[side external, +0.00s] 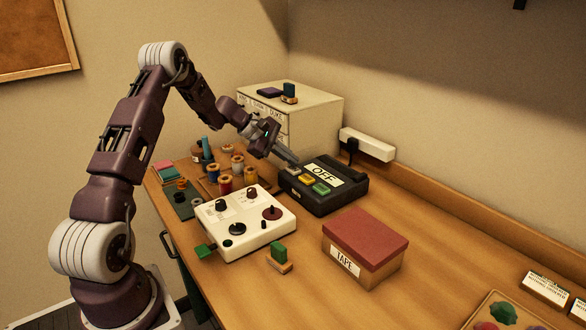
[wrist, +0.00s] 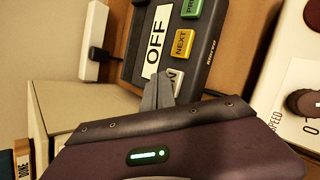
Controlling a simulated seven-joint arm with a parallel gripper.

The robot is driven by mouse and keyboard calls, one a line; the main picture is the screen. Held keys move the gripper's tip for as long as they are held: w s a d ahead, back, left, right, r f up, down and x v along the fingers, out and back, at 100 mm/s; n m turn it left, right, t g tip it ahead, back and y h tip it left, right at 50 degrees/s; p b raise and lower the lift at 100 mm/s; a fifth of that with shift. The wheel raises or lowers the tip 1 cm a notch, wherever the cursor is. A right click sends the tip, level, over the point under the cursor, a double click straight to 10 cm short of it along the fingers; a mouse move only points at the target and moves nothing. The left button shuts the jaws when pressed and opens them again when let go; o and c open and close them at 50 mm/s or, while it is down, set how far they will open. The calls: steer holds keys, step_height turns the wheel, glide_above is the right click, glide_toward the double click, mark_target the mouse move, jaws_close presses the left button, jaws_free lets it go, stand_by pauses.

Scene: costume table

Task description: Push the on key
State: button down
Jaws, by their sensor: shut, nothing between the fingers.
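A black device (side external: 345,195) with a white panel reading OFF (side external: 323,175) stands on the table; it also fills the top of the wrist view (wrist: 207,55). Its row of keys has a green key (wrist: 191,7), a yellow NEXT key (wrist: 182,43) and a pale key (wrist: 176,78) at the near end. The pale key's label is partly hidden by my fingers; only an N shows clearly. My gripper (wrist: 158,84) is shut and empty, its tips at the pale key's edge. In the side view my gripper (side external: 296,163) points down at that key. I cannot tell whether they touch.
A white control box with knobs (side external: 270,237) stands in front of the device. A red-lidded TAPE box (side external: 365,240) is to its right. A cream drawer cabinet (side external: 318,112) stands behind my gripper, and a white power strip (side external: 368,144) behind the device. Thread spools (side external: 225,184) crowd the left.

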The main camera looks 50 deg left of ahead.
mark_target(290, 169)
steer(key=shift+f, duration=0.45)
stand_by(0.5)
steer(key=shift+r, duration=0.95)
steer(key=shift+r, duration=0.1)
step_height(290, 169, up, 6)
steer(key=shift+f, duration=0.1)
